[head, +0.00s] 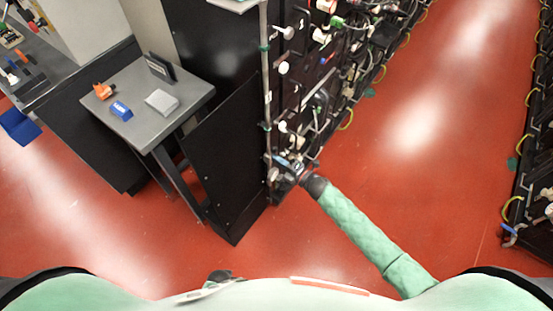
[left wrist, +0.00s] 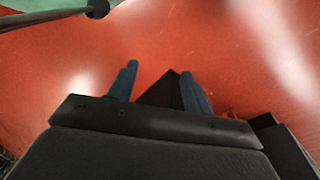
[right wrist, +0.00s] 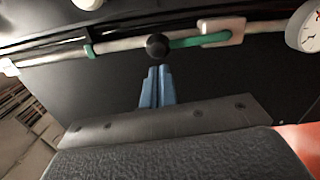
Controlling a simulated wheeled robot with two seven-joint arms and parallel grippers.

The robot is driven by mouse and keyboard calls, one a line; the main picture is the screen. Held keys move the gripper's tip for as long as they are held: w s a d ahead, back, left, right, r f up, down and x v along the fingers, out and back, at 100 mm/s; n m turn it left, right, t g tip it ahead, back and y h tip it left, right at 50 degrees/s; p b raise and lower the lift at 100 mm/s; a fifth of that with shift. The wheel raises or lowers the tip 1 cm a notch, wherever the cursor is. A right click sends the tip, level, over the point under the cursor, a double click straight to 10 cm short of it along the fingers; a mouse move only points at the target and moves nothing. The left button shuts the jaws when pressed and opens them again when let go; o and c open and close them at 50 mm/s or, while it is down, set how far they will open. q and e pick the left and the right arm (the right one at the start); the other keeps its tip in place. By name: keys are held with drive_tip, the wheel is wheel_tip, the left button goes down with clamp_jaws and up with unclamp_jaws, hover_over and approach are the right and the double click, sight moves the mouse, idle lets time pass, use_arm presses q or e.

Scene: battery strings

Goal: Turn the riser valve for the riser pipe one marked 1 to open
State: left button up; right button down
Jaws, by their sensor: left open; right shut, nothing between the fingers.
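A grey riser pipe (head: 266,85) with green bands runs up the near corner of the black rack in the head view. In the right wrist view the pipe (right wrist: 120,45) lies across the picture, with green parts on it. A round black knob (right wrist: 157,46) shows at the pipe, just beyond my right fingertips; whether they touch cannot be told. I cannot read a number 1. My right gripper (right wrist: 157,70) is shut and empty; in the head view it is at the pipe's lower part (head: 280,163). My left gripper (left wrist: 160,80) is open and empty above red floor.
A white-faced gauge (right wrist: 308,30) sits right of the knob. The rack (head: 300,75) holds many valves and hoses. A grey table (head: 145,130) with small blue, orange and grey items stands left. Another rack (head: 535,150) is at far right. Red floor between the racks is clear.

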use_arm(q)
wheel_tip(320, 180, up, 6)
drive_tip(key=w+d+b, duration=0.1)
drive_tip(key=b, duration=0.1)
drive_tip(key=shift+d+r, duration=0.2)
drive_tip(key=shift+d, duration=0.1)
use_arm(e)
drive_tip(key=v, duration=0.7)
use_arm(q)
drive_tip(key=shift+w, duration=0.15)
